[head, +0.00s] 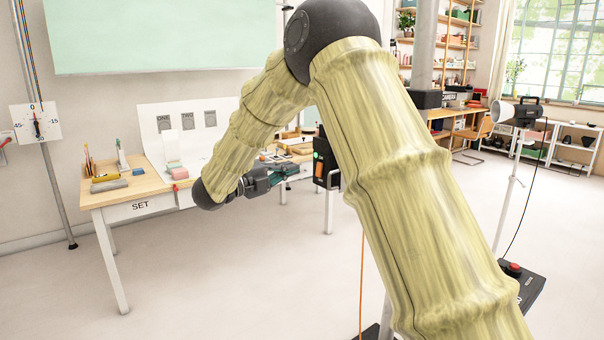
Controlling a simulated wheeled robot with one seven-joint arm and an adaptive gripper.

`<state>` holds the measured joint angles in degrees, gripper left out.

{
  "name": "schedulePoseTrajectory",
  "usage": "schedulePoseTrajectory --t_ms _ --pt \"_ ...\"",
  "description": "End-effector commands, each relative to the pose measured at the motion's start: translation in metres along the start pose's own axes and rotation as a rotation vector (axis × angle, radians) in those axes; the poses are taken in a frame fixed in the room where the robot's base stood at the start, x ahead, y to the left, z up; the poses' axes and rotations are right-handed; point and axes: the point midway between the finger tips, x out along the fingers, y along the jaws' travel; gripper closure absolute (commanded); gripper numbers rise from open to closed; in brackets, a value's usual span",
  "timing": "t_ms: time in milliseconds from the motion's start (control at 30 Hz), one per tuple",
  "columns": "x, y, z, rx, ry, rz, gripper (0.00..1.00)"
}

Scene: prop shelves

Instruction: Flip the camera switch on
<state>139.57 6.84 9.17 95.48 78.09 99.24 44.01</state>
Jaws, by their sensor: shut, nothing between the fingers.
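A black box (327,155) stands just right of my gripper in the head view. Its left face shows a green light and an orange part, which may be the camera switch; I cannot read any label or tell the switch position. My gripper (295,169) is shut and empty, pointing right at about the height of the orange part. A small gap seems to show between the fingertips and the box, but I cannot tell the depth. My upper arm hides what lies just right of the box.
An orange cable (362,270) runs to the floor below the box. The SET table (140,190) with small props and a white backdrop stands left, behind my wrist. A studio lamp (520,113) on a stand and a red-button box (513,268) are right. Open floor lies front left.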

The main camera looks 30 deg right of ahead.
Motion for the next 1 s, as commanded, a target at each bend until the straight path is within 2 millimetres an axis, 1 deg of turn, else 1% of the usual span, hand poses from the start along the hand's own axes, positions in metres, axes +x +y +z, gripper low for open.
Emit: schedulePoseTrajectory --t_ms 33,100,300,867,967,1000 --pt "-0.008 0.000 0.000 0.001 -0.001 -0.001 1.00" --pt "-0.017 -0.003 0.000 0.001 -0.001 -0.002 1.00" --pt "-0.030 -0.007 0.000 0.000 0.000 0.000 1.00" --pt "-0.033 -0.007 0.000 0.000 0.000 0.000 1.00" --pt "-0.033 0.001 0.002 -0.021 -0.018 -0.004 1.00" --pt "-0.034 0.009 0.004 -0.044 -0.037 -0.008 1.00"
